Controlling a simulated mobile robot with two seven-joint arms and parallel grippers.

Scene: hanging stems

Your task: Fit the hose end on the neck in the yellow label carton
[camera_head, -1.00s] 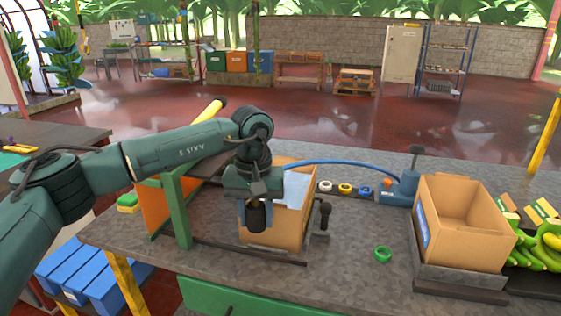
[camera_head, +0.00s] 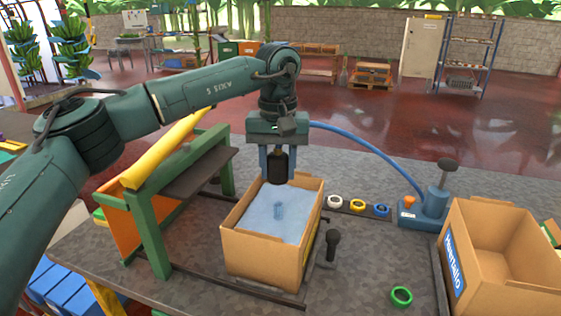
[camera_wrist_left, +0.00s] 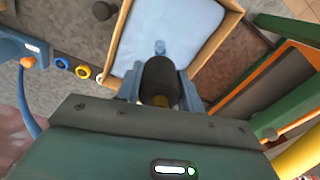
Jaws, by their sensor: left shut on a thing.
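My left gripper (camera_head: 278,168) is shut on the black hose end (camera_head: 278,167), which points down above the far part of an open carton (camera_head: 262,262). The carton holds a pale blue liner (camera_head: 255,212) with a short blue neck (camera_head: 279,211) standing up in its middle. The hose end is apart from the neck. The left wrist view shows the hose end (camera_wrist_left: 160,78) between the fingers, with the neck (camera_wrist_left: 160,47) just beyond it. A thin yellowish strip shows on the carton's right side; I cannot read it. My right gripper is not in view.
A blue hose (camera_head: 372,148) arches to a blue pump (camera_head: 428,208). A second, empty carton (camera_head: 500,238) with a blue label stands at right. A green-framed stand (camera_head: 150,235) is left of the first carton. A dark lever (camera_head: 332,244) and a green ring (camera_head: 401,296) are right of it.

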